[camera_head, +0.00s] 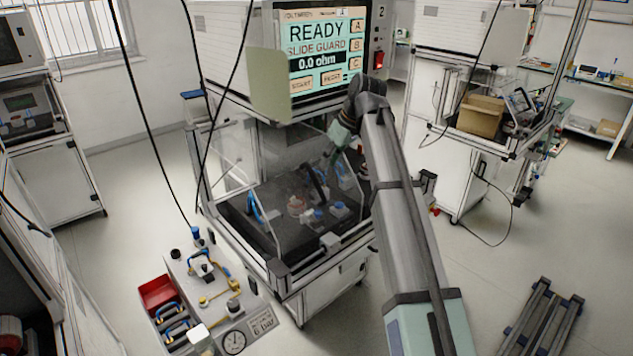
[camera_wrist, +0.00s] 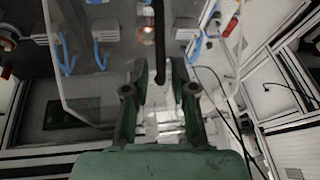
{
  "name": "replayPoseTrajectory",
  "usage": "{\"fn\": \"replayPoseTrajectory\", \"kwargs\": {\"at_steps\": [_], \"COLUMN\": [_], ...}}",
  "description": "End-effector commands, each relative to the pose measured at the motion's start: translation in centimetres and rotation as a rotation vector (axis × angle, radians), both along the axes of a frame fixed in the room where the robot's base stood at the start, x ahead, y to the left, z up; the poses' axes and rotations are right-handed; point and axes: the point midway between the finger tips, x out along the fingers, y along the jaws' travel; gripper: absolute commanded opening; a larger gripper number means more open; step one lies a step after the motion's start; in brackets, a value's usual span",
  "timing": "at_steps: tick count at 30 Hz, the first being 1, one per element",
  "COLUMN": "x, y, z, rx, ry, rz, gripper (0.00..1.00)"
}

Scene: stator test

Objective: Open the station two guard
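The test station has a screen (camera_head: 318,48) reading "READY", "SLIDE GUARD" and "0.0 ohm". Below it is an enclosure with a clear guard panel (camera_head: 237,160); a clear panel (camera_wrist: 88,85) also shows left of my gripper in the wrist view. A dark upright bar, which looks like the guard handle (camera_head: 317,184), stands in front of the enclosure. My gripper (camera_head: 335,152) is close to it, partly hidden by my arm. In the wrist view my gripper (camera_wrist: 160,68) is open, with the dark bar (camera_wrist: 160,32) between its fingers. Gaps show on both sides; contact cannot be told.
Parts with blue leads (camera_head: 338,209) sit inside the enclosure. A bench with a gauge (camera_head: 234,342) and red bin (camera_head: 158,291) stands at front left. Hanging black cables (camera_head: 140,100) cross the left side. Another station with a cardboard box (camera_head: 480,115) stands right. Open floor lies between.

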Motion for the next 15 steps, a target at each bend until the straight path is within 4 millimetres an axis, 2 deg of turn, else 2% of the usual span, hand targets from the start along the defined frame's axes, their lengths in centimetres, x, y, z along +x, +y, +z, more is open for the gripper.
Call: {"fn": "replayPoseTrajectory", "kwargs": {"at_steps": [9,15], "x": [0.7,1.1], "y": [2.3,3.3], "z": [-5.6,-7.9], "rx": [0.0,-0.001], "ry": [0.003,0.001], "rz": [0.001,0.0], "gripper": [0.26,0.26]}}
